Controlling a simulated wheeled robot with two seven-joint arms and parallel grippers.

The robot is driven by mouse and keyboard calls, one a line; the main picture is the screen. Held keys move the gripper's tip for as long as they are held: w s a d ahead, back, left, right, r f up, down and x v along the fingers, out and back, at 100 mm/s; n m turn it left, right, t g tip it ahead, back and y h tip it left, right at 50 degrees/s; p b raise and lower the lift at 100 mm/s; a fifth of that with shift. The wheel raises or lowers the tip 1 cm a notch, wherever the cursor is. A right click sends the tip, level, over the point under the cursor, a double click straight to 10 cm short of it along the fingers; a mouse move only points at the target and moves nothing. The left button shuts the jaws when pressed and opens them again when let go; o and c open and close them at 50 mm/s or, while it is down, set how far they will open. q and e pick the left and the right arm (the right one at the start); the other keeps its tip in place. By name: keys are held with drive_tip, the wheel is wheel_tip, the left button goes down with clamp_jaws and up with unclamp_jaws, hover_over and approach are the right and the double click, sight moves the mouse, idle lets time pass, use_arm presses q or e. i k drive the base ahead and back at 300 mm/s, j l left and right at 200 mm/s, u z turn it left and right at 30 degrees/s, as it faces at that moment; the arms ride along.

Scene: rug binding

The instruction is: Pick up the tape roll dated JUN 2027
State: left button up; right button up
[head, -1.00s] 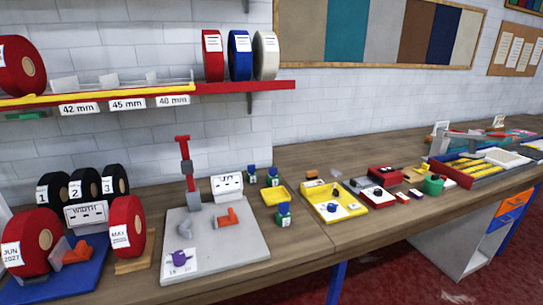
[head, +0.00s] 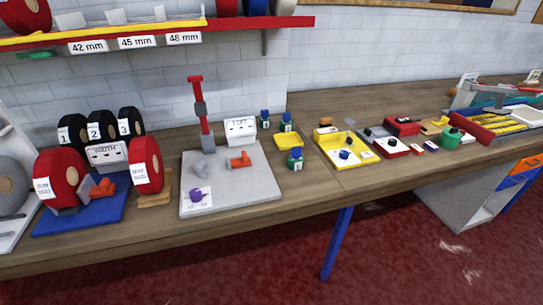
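A large red tape roll (head: 60,172) stands upright at the left end of the bench, on or against a blue base. Its white label is too small to read now; in the earlier frame it reads JUN 2027. A second red roll (head: 147,160) stands upright to its right, on a wooden block; its label is also blurred now. Grey and orange parts (head: 100,187) sit between the two rolls. Neither of my grippers is in view.
Black rolls numbered 1, 2, 3 (head: 102,127) stand behind. A grey plate (head: 262,192) with a red post lies to the right. A grey roll (head: 12,185) is at the far left. A shelf (head: 290,22) hangs above. Small fixtures line the bench rightward.

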sight(59, 173)
drive_tip(key=u, duration=1.65)
drive_tip(key=i+z, duration=0.2)
drive_tip(key=z, duration=0.15)
drive_tip(key=i+j+z, duration=0.2)
drive_tip(key=z, duration=0.15)
drive_tip(key=i+j+z, duration=0.2)
drive_tip(key=z, duration=0.15)
